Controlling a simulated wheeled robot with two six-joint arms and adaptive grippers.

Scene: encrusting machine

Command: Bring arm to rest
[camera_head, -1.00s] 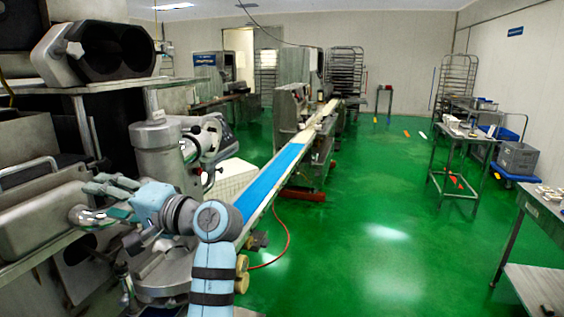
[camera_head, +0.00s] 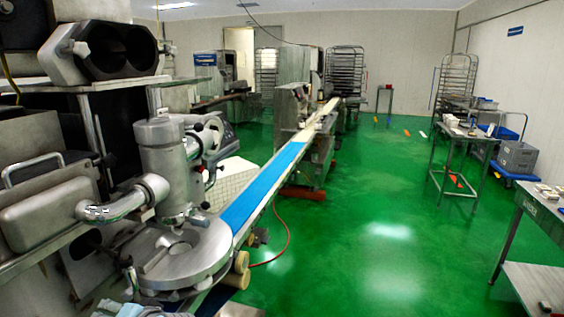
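The encrusting machine (camera_head: 165,165) stands at the left, with a grey metal column, a pipe elbow and a round metal plate (camera_head: 185,262) at its base. A blue conveyor belt (camera_head: 263,187) runs away from it towards the back. I see nothing held in the part that shows. My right gripper is not in view.
A metal table (camera_head: 530,207) stands at the right edge. A small steel cart (camera_head: 465,137) and a blue trolley with a grey crate (camera_head: 517,157) are behind it. Racks (camera_head: 345,72) stand at the back. The green floor (camera_head: 385,235) in the middle is clear.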

